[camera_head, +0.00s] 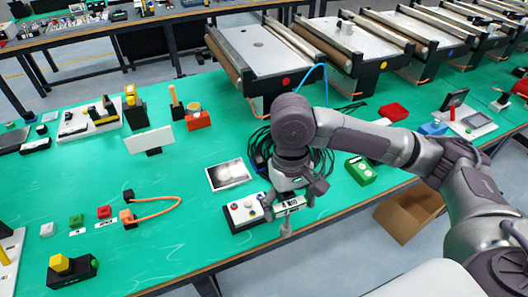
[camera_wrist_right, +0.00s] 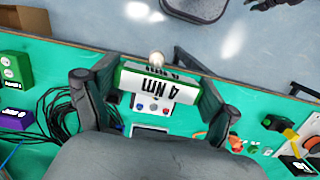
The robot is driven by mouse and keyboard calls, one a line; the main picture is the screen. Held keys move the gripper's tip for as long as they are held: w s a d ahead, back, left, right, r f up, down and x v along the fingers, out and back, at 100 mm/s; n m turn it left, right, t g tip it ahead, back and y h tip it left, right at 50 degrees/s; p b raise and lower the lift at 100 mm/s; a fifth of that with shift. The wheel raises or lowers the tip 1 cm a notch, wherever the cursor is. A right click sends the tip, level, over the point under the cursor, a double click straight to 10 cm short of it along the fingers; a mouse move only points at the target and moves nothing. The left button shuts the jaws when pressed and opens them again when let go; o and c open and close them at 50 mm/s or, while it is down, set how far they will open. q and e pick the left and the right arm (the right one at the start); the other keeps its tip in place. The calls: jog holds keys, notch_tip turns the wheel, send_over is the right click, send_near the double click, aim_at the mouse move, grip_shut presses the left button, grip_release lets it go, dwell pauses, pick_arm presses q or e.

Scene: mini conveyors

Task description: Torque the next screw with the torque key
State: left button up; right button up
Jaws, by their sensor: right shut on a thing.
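My right gripper (camera_head: 290,203) is shut on a torque key (camera_head: 287,228), whose pale tip points down near the front edge of the green table. In the right wrist view the torque key (camera_wrist_right: 152,88) sits between the two dark fingers (camera_wrist_right: 152,95) and reads "4 Nm" on a white face with green edging. A rounded pale end shows beyond it. Mini conveyors (camera_head: 265,52) with coloured dots stand along the back of the table. I cannot make out any screw at this size. My left gripper is not in view.
A white control box (camera_head: 243,212) with buttons lies just left of the gripper, a flat panel (camera_head: 229,174) behind it. An open cardboard box (camera_head: 408,212) is on the floor. The table's middle left is mostly free.

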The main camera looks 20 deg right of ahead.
jog(key=w+a+f+p, duration=0.1)
jog(key=w+a+p, duration=0.3)
jog(key=w+p, duration=0.4)
jog(key=shift+w+p, duration=0.35)
jog(key=shift+w, duration=2.4)
notch_tip(320, 180, down, 7)
jog(key=n+h+p, duration=0.1)
jog(key=n+p, duration=0.1)
jog(key=n, duration=1)
jog(key=shift+r+t+h+p, duration=0.15)
jog(key=shift+t+h+p, duration=0.15)
jog(key=shift+p, duration=0.1)
